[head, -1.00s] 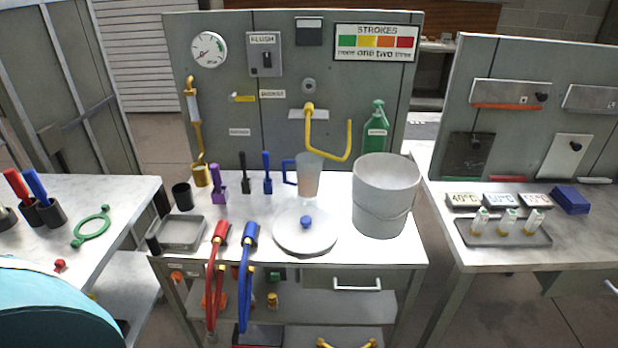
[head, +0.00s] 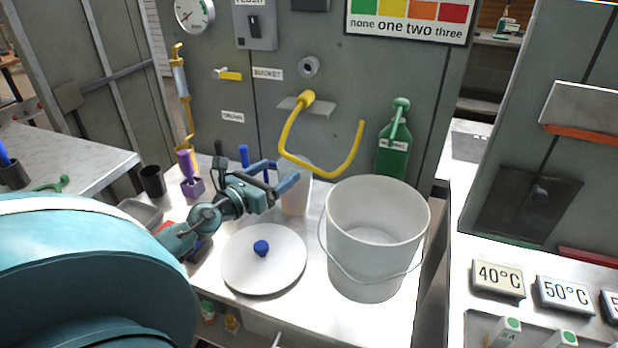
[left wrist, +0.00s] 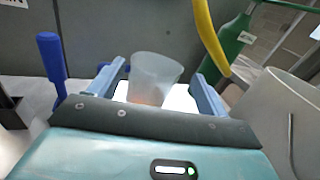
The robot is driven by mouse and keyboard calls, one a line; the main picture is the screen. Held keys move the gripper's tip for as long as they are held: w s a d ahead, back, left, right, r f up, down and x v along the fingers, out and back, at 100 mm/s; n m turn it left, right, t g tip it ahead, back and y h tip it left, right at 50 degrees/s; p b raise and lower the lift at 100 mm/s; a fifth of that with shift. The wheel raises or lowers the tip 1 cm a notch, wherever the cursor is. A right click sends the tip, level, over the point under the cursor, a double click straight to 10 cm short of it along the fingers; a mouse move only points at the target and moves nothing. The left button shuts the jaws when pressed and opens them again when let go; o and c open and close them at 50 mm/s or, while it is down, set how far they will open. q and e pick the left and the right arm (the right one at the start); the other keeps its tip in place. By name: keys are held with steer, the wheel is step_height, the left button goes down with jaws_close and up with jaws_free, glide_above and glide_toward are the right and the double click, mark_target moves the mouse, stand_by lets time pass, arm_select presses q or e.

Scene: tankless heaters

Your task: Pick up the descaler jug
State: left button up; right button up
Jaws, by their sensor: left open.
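A translucent, tapered jug (head: 297,201) stands on the bench behind the white lid, partly hidden by my left gripper in the head view. In the left wrist view the jug (left wrist: 155,75) shows between and beyond the finger tips, its base hidden by the gripper body. A bit of blue, perhaps its handle, shows by the left finger. My left gripper (head: 280,174) is open and empty, its fingers pointing at the jug; contact cannot be told. A green bottle (head: 394,155) with an unreadable small label stands against the panel. My right gripper is not in view.
A white bucket (head: 376,230) stands right of the jug. A round lid (head: 264,272) with a blue knob lies in front. A yellow hooked pipe (head: 320,168) hangs above the jug. A blue-handled tool (left wrist: 52,60) stands left of my fingers.

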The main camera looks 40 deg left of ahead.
arm_select(q)
steer(key=f+b, duration=0.3)
steer(key=shift+w+a+m, duration=0.1)
steer(key=shift+a+m, duration=0.1)
steer(key=shift+m, duration=0.1)
step_height(320, 180, down, 5)
steer(key=b, duration=0.4)
steer(key=shift+b, duration=0.4)
steer(key=shift+w+r, duration=0.25)
steer(key=shift+r, duration=0.05)
steer(key=shift+w+f+p, duration=0.1)
steer(key=shift+w+p, duration=0.3)
steer(key=shift+w, duration=0.15)
steer(key=shift+w+d, duration=0.1)
steer(key=shift+w, duration=2.85)
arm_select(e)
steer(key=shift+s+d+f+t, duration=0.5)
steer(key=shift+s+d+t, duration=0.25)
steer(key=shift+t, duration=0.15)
